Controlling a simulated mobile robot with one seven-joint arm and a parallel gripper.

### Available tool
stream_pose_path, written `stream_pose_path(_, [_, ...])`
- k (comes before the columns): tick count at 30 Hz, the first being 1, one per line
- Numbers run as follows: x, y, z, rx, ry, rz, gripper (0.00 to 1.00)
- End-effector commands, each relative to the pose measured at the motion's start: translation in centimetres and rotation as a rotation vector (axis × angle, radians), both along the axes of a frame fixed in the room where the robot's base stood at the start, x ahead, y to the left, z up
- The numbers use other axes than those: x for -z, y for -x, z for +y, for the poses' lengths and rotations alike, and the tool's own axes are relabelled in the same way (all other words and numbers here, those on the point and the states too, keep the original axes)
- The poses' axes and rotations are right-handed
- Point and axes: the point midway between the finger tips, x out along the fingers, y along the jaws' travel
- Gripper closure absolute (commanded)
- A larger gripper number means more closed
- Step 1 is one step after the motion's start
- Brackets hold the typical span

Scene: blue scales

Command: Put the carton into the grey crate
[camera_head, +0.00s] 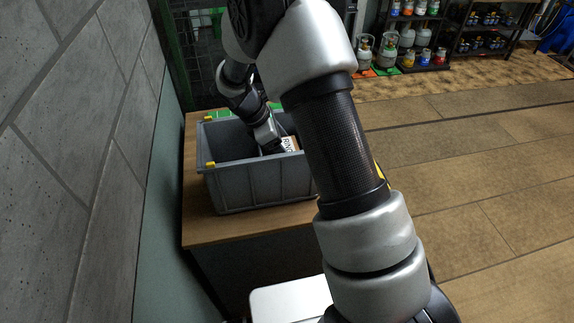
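The grey crate (259,187) stands on a wooden table in the left middle of the head view. The carton (290,144) shows as a small brown and white patch with dark lettering, inside the crate's outline near its right side. My gripper (273,149) reaches down into the crate from the far side, right beside the carton. Its fingertips are hidden or too small to make out, so I cannot tell if it grips the carton. My own arm covers the crate's right part. Whether the carton touches the crate floor is hidden.
The wooden table (215,230) has bare top in front of the crate. A grey block wall (70,130) runs close along the left. Shelves (480,35) with cans and gas cylinders (388,50) stand at the back right. The floor on the right is clear.

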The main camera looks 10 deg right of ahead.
Motion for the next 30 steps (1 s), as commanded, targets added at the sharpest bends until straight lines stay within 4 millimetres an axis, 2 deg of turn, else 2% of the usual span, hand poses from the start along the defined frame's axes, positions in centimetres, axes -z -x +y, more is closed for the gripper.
stream_pose_path(8, [2.2,0.0,0.0,0.000,0.001,0.000,0.57])
stream_pose_path(15, [5.7,0.0,0.0,0.000,0.002,0.001,0.57])
stream_pose_path(26, [6.2,0.0,0.0,0.001,0.001,-0.002,0.57])
stream_pose_path(27, [6.3,0.0,0.0,0.000,0.000,-0.001,0.24])
stream_pose_path(28, [6.2,0.0,0.0,0.001,0.000,-0.002,0.19])
stream_pose_path(30, [6.2,0.0,0.0,0.000,0.000,-0.001,0.18])
